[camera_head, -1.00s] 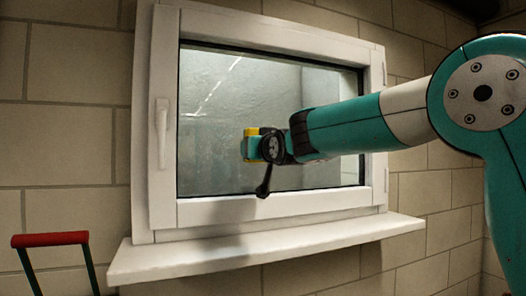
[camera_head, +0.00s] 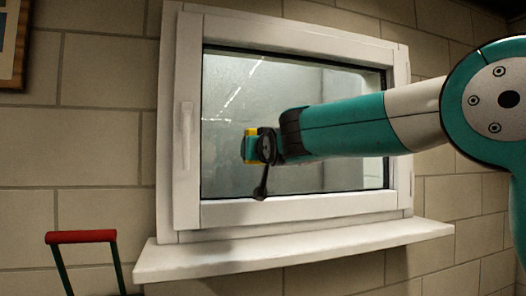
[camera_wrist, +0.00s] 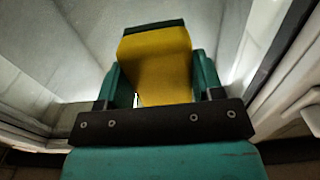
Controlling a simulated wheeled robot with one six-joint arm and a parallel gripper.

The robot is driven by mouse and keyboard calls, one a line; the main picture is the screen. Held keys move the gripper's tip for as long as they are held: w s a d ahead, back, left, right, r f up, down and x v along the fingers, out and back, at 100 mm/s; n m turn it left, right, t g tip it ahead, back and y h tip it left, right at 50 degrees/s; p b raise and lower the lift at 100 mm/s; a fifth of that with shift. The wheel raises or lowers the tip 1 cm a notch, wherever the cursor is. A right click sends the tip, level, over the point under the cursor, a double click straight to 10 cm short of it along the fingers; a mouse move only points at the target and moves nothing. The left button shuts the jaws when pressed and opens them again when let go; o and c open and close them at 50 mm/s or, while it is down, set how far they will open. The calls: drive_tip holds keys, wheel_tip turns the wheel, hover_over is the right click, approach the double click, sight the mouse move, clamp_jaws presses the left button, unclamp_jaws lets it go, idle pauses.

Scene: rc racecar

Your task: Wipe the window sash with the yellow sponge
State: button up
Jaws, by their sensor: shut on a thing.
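The window sash (camera_head: 187,190) is a white frame around a dusty-looking glass pane (camera_head: 225,160), set in a block wall. My gripper (camera_head: 250,145) is in front of the glass, left of the pane's middle. It is shut on the yellow sponge (camera_head: 250,132), of which a small part shows in the head view. In the wrist view the sponge (camera_wrist: 158,65) sits between the two teal fingers of my gripper (camera_wrist: 155,80), with a dark strip along its far edge. I cannot tell whether the sponge touches the glass. My arm hides the right part of the pane.
A white handle (camera_head: 186,135) is on the sash's left side. A white sill (camera_head: 300,250) juts out below the window. A red-topped handle (camera_head: 81,237) stands at lower left. A framed picture (camera_head: 12,45) hangs at upper left.

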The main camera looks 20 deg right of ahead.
drive_tip(key=shift+r+p, duration=0.6)
drive_tip(key=shift+r, duration=0.65)
drive_tip(key=shift+d+f+b, duration=0.1)
drive_tip(key=shift+d+b, duration=0.25)
drive_tip(key=shift+d, duration=0.45)
drive_tip(key=d+b, duration=0.3)
drive_tip(key=d, duration=1.1)
drive_tip(key=shift+d, duration=0.2)
drive_tip(key=s+b, duration=0.4)
drive_tip(key=s, duration=0.2)
